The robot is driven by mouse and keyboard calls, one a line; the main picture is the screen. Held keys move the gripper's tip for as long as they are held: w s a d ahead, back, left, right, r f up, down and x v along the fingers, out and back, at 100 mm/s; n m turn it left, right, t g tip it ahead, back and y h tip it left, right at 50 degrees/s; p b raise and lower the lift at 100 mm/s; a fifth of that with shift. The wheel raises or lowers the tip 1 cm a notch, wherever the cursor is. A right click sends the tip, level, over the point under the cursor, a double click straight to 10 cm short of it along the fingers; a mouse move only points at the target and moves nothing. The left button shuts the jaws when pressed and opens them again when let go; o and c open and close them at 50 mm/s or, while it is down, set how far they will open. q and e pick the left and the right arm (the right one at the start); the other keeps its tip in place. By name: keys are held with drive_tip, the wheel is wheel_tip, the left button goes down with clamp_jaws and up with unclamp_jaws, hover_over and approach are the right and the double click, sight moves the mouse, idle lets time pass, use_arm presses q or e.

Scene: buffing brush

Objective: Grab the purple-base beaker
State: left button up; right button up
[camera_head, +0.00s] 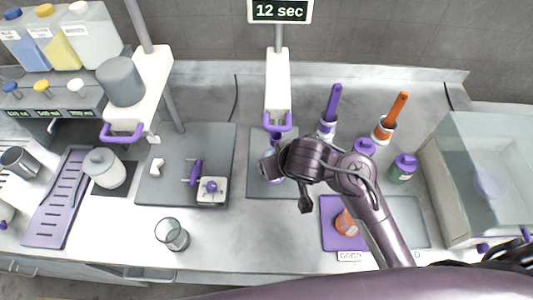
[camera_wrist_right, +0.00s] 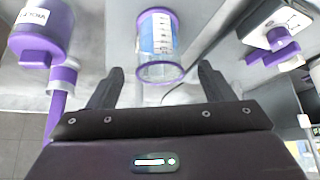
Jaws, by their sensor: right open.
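The purple-base beaker (camera_wrist_right: 158,47), clear with a blue-and-white scale label and purple ends, shows in the right wrist view just beyond and between my right gripper's fingertips (camera_wrist_right: 158,78). The fingers are spread and empty, with a gap on both sides of the beaker. I cannot tell whether its near end lies between the tips. In the head view the beaker (camera_head: 270,172) is mostly hidden by my right gripper (camera_head: 272,163), under the stand with the purple fork (camera_head: 278,122). My left gripper is not in view.
A clear glass (camera_head: 172,235) stands at the front left. A purple brush (camera_head: 331,108) and an orange brush (camera_head: 391,115) stand behind my right arm. An orange-lidded jar (camera_head: 347,224) is on a purple mat (camera_head: 331,207). A glass-walled box (camera_head: 480,140) is at the right.

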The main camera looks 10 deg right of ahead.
sight(278, 181)
drive_tip(key=f, duration=0.1)
drive_tip(key=f+b, duration=0.1)
drive_tip(key=f, duration=0.1)
drive_tip(key=shift+w+f, duration=0.2)
drive_tip(key=shift+f, duration=0.1)
drive_tip(key=b+x, duration=0.1)
drive_tip(key=x, duration=0.2)
drive_tip(key=shift+r, duration=0.1)
drive_tip(key=shift+w+f, duration=0.3)
drive_tip(key=c, duration=0.7)
drive_tip(key=shift+r, duration=0.1)
drive_tip(key=c, duration=0.4)
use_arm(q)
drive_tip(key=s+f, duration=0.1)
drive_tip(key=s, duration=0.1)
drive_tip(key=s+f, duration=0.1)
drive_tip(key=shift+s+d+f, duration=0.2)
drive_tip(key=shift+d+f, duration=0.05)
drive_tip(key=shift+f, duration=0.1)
use_arm(e)
drive_tip(key=shift+o, duration=0.2)
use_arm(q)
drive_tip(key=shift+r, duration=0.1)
